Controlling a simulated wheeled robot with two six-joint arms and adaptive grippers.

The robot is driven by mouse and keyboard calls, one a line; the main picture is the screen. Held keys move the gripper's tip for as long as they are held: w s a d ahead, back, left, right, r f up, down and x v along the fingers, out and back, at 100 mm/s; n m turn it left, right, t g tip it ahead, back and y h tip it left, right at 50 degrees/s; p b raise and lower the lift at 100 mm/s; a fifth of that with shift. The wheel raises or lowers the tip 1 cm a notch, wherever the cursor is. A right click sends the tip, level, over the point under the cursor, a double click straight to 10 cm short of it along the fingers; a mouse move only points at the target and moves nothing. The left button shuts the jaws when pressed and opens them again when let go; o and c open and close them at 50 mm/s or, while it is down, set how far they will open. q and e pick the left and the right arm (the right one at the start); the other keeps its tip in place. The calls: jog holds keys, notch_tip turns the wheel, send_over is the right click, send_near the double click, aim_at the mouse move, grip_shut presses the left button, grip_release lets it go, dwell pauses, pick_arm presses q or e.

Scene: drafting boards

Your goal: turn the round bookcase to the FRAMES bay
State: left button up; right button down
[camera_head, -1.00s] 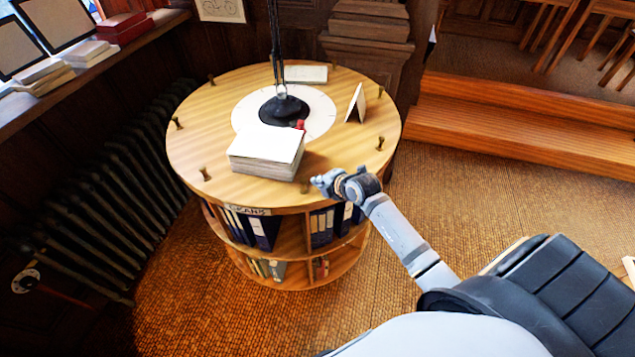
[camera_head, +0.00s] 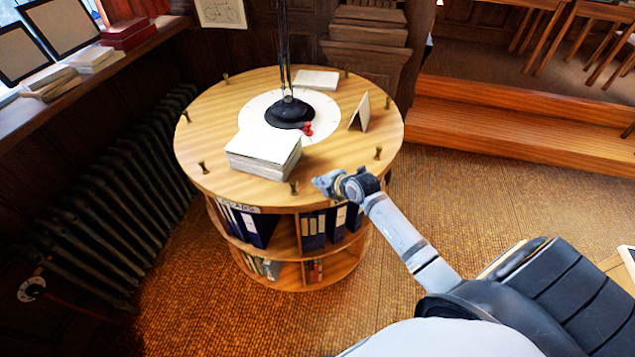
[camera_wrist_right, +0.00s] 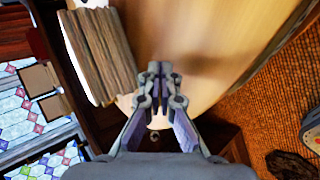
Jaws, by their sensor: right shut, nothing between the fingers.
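The round bookcase (camera_head: 215,170) stands left of centre in the head view, with a pale wooden top and shelves of binders below. Short dark pegs stand around its rim, one at the front (camera_head: 293,187). A label plate (camera_head: 240,207) sits under the top edge on the front left; I cannot read its word. My right gripper (camera_head: 318,183) is shut and empty at the front right rim, just right of the front peg; I cannot tell if they touch. In the wrist view the shut fingertips (camera_wrist_right: 158,70) show over the wooden top. My left gripper is out of view.
On the top are a paper stack (camera_head: 262,152), a black lamp (camera_head: 290,113), a red item (camera_head: 308,128), a folded card (camera_head: 360,113) and a white pad (camera_head: 316,79). A radiator (camera_head: 110,195) stands left and wooden steps (camera_head: 510,125) right. Floor is clear in front.

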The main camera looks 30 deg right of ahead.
jog(key=shift+s+d+r+p, duration=0.1)
jog(key=shift+s+r+p, duration=0.05)
jog(key=shift+r+p, duration=0.35)
jog(key=r+p, duration=0.3)
jog(key=shift+d, duration=0.2)
jog(key=shift+r, duration=0.2)
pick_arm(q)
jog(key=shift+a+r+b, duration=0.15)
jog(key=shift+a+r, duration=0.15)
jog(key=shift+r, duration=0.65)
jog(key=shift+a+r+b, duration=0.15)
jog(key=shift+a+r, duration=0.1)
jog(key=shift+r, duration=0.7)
pick_arm(e)
jog(key=shift+r, duration=2.25)
jog(key=shift+a, duration=0.1)
